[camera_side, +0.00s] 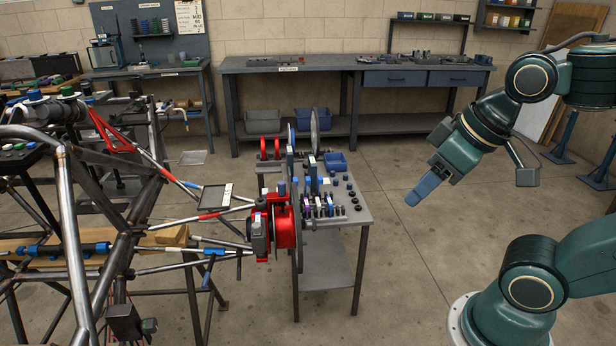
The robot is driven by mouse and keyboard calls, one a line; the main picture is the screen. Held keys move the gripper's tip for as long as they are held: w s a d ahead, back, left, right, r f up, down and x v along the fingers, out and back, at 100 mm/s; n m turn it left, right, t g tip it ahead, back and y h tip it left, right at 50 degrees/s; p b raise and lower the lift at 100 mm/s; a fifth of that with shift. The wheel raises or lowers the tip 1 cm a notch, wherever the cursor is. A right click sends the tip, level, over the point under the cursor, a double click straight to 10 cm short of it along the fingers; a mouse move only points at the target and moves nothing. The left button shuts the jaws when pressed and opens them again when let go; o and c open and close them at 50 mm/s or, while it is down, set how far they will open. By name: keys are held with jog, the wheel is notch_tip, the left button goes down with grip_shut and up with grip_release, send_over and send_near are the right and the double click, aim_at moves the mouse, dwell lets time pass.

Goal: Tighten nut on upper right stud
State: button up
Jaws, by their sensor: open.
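The red hub assembly (287,226) with a thin disc edge-on sits at the end of the tube chassis (68,215), left of centre. Its studs point right, over the small table; the upper right stud and its nut are too small to tell apart. My gripper (413,198) is in the air to the right of the hub and the table, well apart from both. Its blue fingers point down and left, are open, and hold nothing visible.
A long workbench (300,64) stands at the back wall. The floor (415,265) between the table and my arm is clear.

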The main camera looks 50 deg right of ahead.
jog(key=w+d+f+n+y, duration=0.1)
jog(key=w+d+f+n, duration=0.15)
jog(key=w, duration=0.45)
jog(key=w+d+f+n, duration=0.2)
jog(key=w+n, duration=0.1)
jog(key=w, duration=0.4)
jog(key=w+d+f+n+y, duration=0.1)
jog(key=w+d+f+n, duration=0.1)
jog(key=w, duration=0.5)
jog(key=n+t+y, duration=0.1)
jog(key=n+t, duration=0.3)
send_near(302, 208)
jog(key=d+f+v, duration=0.1)
jog(key=v, duration=0.4)
jog(key=shift+s+r, duration=0.2)
jog(key=shift+r, duration=0.05)
jog(key=shift+w+f, duration=0.1)
jog(key=shift+w, duration=0.05)
jog(key=shift+r+x, duration=0.25)
jog(key=shift+x, duration=6.45)
jog(key=shift+w+a, duration=0.15)
jog(key=shift+a, duration=0.05)
jog(key=shift+c, duration=0.2)
jog(key=c, duration=1)
